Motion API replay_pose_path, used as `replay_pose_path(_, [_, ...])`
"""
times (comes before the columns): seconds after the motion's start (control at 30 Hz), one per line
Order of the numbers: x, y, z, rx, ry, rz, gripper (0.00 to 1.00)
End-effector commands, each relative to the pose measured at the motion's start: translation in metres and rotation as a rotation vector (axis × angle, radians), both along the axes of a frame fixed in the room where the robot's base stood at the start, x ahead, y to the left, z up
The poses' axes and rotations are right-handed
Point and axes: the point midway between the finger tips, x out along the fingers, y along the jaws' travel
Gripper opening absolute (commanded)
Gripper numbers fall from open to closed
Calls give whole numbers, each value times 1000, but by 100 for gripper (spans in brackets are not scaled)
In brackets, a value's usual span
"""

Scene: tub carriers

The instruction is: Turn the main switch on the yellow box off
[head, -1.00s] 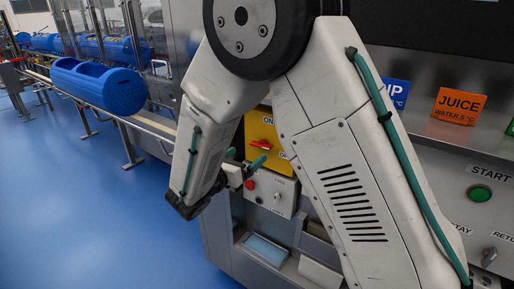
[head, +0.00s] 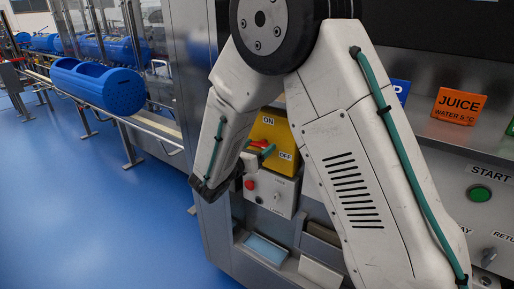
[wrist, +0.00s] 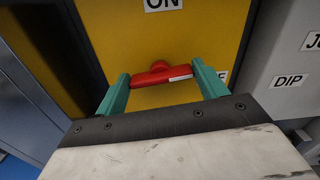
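The yellow box (head: 286,133) is on the machine front, with an ON label above and an OFF label at right. Its red switch handle (wrist: 157,76) lies roughly level in the wrist view, a white mark on its right end, towards the partly hidden OFF label (wrist: 223,75). The handle is partly hidden in the head view (head: 258,143). My gripper (wrist: 160,69) is open and faces the box, one teal finger beside each end of the handle. I cannot tell whether the fingers touch it.
A grey control panel (head: 283,199) with a red button sits below the yellow box. To the right are the JUICE sign (head: 459,106) and the green START button (head: 480,194). Blue tubs (head: 98,86) stand on the conveyor at left. The blue floor there is clear.

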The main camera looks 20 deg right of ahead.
Motion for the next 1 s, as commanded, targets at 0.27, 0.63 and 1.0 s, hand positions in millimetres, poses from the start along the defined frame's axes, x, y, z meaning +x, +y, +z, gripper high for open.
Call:
replay_pose_path(0.27, [0,0,0,67,-92,0,48])
replay_pose_path(0.63, [0,0,0,84,-116,0,82])
replay_pose_path(1.0, [-2,2,0,84,-115,1,93])
